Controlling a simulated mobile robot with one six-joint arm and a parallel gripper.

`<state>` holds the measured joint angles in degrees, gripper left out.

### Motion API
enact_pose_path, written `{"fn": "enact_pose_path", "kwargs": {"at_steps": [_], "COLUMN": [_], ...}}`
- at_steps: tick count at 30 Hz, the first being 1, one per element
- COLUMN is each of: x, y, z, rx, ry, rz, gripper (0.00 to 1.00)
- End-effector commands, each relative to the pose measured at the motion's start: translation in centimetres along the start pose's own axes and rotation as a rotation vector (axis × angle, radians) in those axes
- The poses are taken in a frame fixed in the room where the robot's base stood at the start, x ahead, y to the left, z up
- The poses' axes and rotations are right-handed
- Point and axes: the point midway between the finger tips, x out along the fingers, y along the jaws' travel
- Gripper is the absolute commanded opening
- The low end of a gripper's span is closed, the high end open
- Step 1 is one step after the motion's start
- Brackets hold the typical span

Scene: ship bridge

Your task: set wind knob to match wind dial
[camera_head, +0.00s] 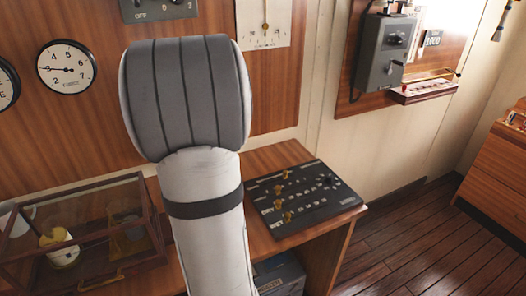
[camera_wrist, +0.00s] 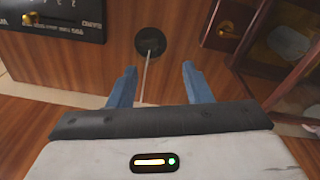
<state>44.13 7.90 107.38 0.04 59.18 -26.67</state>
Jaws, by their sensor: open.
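A black control panel (camera_head: 310,201) with several brass knobs (camera_head: 288,217) lies on the wooden desk, right of my arm in the head view. I cannot read which knob is the wind knob. A round white dial (camera_head: 66,67) with a black needle pointing left hangs on the wall; its label is too small to read. In the wrist view, my gripper (camera_wrist: 158,68) is open and empty above the desk. The panel's edge (camera_wrist: 60,28) with one brass knob (camera_wrist: 27,18) shows at upper left, apart from the fingers. My arm hides the gripper in the head view.
A glass-topped wooden case (camera_head: 83,232) stands on the desk at left, holding a mug (camera_head: 60,247). It also shows in the wrist view (camera_wrist: 262,68). A black round cable hole (camera_wrist: 150,40) lies beyond my fingers. A grey wall box (camera_head: 385,50) is at right.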

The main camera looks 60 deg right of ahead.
Motion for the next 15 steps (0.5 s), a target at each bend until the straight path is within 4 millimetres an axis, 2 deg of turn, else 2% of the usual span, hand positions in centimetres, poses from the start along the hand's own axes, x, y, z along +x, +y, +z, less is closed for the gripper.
{"fn": "enact_pose_path", "kwargs": {"at_steps": [1,5,9,12,15], "x": [0.6,2.2,4.3,5.8,7.1], "y": [4.0,13.2,22.9,28.7,32.9], "z": [0.0,1.4,5.3,9.1,12.7], "rx": [0.039,0.104,0.173,0.216,0.249], "ry": [-0.015,-0.040,-0.064,-0.077,-0.086], "rz": [0.000,-0.001,-0.009,-0.016,-0.024], "gripper": [0.45,0.45,0.45,0.45,0.45]}}
